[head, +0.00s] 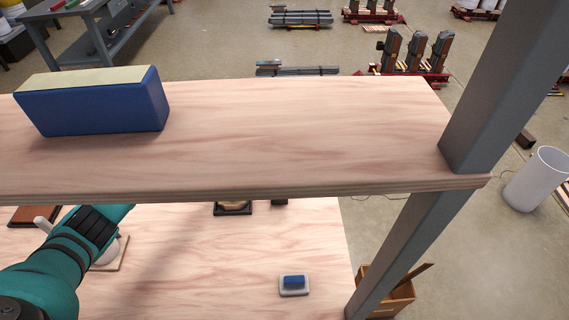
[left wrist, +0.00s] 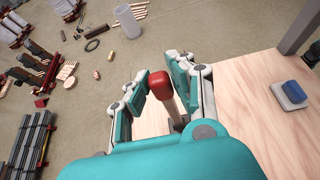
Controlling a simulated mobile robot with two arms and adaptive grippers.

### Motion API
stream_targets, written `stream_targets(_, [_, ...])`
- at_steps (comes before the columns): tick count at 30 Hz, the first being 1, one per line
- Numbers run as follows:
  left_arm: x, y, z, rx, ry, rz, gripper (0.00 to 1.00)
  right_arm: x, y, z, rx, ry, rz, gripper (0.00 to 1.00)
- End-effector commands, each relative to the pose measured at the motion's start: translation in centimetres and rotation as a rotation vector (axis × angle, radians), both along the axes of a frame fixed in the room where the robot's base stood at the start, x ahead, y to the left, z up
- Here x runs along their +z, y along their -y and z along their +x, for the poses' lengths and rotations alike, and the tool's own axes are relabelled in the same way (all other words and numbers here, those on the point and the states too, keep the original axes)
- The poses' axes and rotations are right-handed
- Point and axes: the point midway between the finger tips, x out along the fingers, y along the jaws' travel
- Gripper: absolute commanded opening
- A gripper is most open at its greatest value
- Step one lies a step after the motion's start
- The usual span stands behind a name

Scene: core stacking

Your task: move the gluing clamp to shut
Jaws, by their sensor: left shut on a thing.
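The red knob (left wrist: 160,84) on a pale handle (left wrist: 174,112) stands between the fingers of my left gripper (left wrist: 166,84) in the left wrist view. I take it as the gluing clamp's handle. The gripper is shut on this handle, and the knob sticks up between the fingers. The rest of the clamp is hidden behind my gripper. In the head view my left arm reaches under the upper shelf, which hides the fingers and the handle. My right gripper is in neither view.
The upper wooden shelf (head: 290,130) bears a blue block (head: 95,108) at its left. On the lower worktop (head: 200,265) lies a small blue-topped block (head: 294,282). A dark-based object (head: 233,210) is partly hidden by the shelf edge. A grey post (head: 505,80) stands at the right.

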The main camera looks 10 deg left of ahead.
Motion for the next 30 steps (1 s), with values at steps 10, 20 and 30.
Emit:
stream_targets(10, [-0.4,-2.5,-0.5,0.005,0.002,0.006,0.00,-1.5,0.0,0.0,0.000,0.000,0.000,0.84])
stream_targets(20, [-0.4,-4.0,-1.0,0.004,0.000,0.006,0.00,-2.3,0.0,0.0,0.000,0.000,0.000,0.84])
stream_targets(30, [-0.5,-4.2,-1.1,0.004,0.000,0.006,0.00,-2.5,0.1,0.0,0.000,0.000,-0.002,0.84])
